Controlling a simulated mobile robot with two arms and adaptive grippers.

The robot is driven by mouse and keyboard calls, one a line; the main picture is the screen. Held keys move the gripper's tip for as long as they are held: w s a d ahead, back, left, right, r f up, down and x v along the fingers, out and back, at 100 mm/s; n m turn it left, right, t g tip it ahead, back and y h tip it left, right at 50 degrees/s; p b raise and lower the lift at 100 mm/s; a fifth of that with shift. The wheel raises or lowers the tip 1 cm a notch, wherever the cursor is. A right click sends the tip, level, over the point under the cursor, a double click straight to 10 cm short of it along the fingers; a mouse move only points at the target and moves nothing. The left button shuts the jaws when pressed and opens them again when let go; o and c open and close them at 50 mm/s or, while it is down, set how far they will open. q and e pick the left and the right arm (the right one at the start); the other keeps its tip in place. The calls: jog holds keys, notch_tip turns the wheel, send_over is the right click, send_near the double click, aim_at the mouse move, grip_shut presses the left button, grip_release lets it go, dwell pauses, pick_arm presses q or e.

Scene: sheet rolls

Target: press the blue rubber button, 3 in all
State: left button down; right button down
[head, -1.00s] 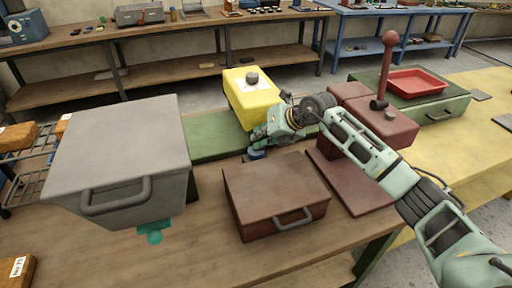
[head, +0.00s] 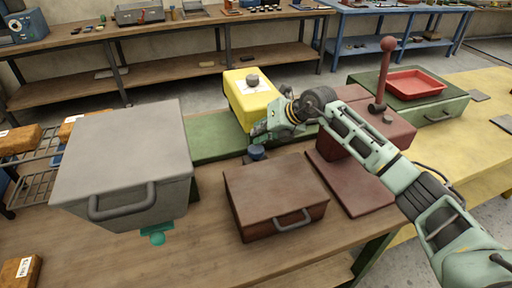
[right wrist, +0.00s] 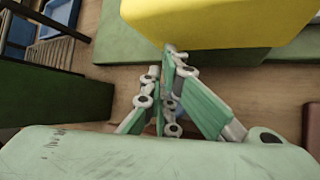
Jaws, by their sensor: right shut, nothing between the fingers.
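The blue rubber button (head: 256,152) stands on the wooden table behind the brown box with a handle (head: 275,190), by the edge of the green mat (head: 212,144). My right gripper (head: 257,137) is shut and empty, fingers down, just above the button. I cannot tell for sure whether it touches the button. In the right wrist view the shut fingers (right wrist: 168,60) hide most of what lies behind them; a bluish patch shows between them. My left gripper is not in view.
A dark red machine with a red-knobbed lever (head: 384,75) stands to the right, under my right arm. A large grey box (head: 125,150) is at left.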

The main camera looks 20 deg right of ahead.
notch_tip(320, 180, up, 5)
jog(key=p, duration=0.3)
dwell(0.4)
dwell(1.7)
notch_tip(320, 180, up, 4)
jog(key=shift+f+p, duration=0.1)
jog(key=shift+p, duration=0.55)
